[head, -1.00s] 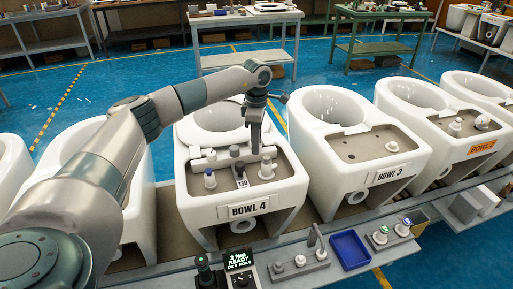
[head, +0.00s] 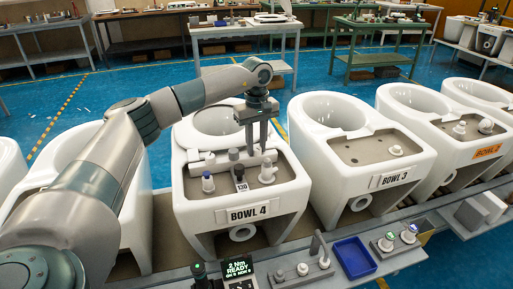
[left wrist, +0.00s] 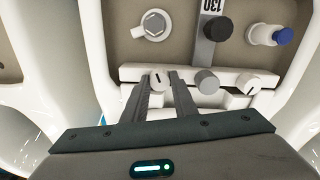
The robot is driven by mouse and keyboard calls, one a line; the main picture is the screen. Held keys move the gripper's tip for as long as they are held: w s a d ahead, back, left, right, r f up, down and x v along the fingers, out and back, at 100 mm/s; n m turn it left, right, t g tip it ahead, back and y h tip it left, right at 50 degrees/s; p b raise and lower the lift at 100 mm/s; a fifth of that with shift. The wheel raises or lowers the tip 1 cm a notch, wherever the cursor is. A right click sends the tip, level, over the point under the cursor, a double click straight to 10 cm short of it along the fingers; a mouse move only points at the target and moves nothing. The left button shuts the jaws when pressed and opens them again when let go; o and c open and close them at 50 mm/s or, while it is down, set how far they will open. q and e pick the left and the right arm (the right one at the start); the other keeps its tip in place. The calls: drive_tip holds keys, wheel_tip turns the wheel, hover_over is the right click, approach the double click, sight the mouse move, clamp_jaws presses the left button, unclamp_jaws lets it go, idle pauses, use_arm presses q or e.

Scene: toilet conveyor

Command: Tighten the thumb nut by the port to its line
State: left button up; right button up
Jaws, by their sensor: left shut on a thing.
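BOWL 4 (head: 290,190) is a white toilet bowl with a grey-brown rear deck, crossed by a white bar (head: 196,166). My left gripper (head: 257,150) points down at the bar's right end. In the left wrist view its fingers (left wrist: 160,88) are shut on a white thumb nut (left wrist: 158,79) with a dark line across its top. A second white nut (left wrist: 249,82) with a dark line sits at the bar's other end, beyond a grey round knob (left wrist: 207,80). A pale round fitting (left wrist: 153,25) stands on the deck near the held nut. My right gripper is not in view.
BOWL 3 (head: 340,165) is to the right. On the front ledge are a display (head: 238,268) reading 2 Nm READY and a blue tray (head: 354,257).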

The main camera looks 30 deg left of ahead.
sight(257, 147)
use_arm(q)
drive_tip(key=shift+r+m+b, duration=0.1)
drive_tip(key=shift+m+b, duration=0.25)
drive_tip(key=shift+m, duration=1.85)
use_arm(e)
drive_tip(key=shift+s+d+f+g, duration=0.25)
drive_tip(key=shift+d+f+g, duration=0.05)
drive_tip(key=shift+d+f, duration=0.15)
use_arm(q)
drive_tip(key=shift+w, duration=0.1)
drive_tip(key=o, duration=1)
drive_tip(key=shift+o, duration=0.2)
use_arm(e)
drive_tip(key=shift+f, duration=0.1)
use_arm(q)
drive_tip(key=shift+r, duration=0.25)
wheel_tip(257, 147, up, 17)
drive_tip(key=b, duration=0.2)
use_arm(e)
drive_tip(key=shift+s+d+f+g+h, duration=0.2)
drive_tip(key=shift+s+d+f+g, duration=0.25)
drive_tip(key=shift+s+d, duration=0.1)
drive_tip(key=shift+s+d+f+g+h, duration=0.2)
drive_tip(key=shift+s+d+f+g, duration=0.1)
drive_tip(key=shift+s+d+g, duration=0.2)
